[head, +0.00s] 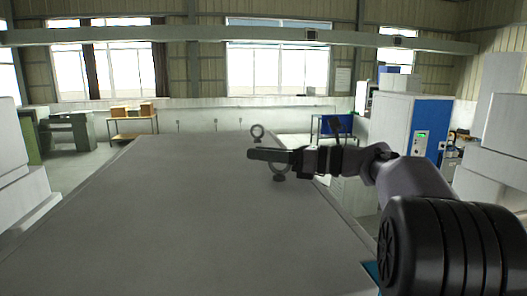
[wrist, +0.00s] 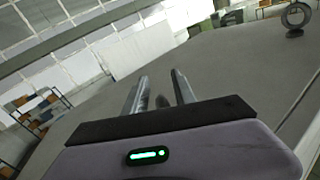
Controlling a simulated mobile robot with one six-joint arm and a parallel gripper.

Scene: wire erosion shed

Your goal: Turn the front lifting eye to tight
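The front lifting eye (head: 279,172) is a dark grey ring on a round base, standing upright on the broad grey top nearer to me. In the head view my gripper (head: 250,154) reaches leftward across the ring's upper part and hides it. In the wrist view my gripper (wrist: 159,75) is open, its two fingers apart. A small dark piece shows low between them, apparently the front eye's ring; I cannot tell whether a finger touches it. A second lifting eye (head: 258,132) stands farther back, and also shows in the wrist view (wrist: 295,18).
The grey top (head: 160,220) is otherwise bare, with free room left of the eyes. A blue and white cabinet (head: 415,125) stands beyond it on the right. A table with boxes (head: 132,112) is at the back left.

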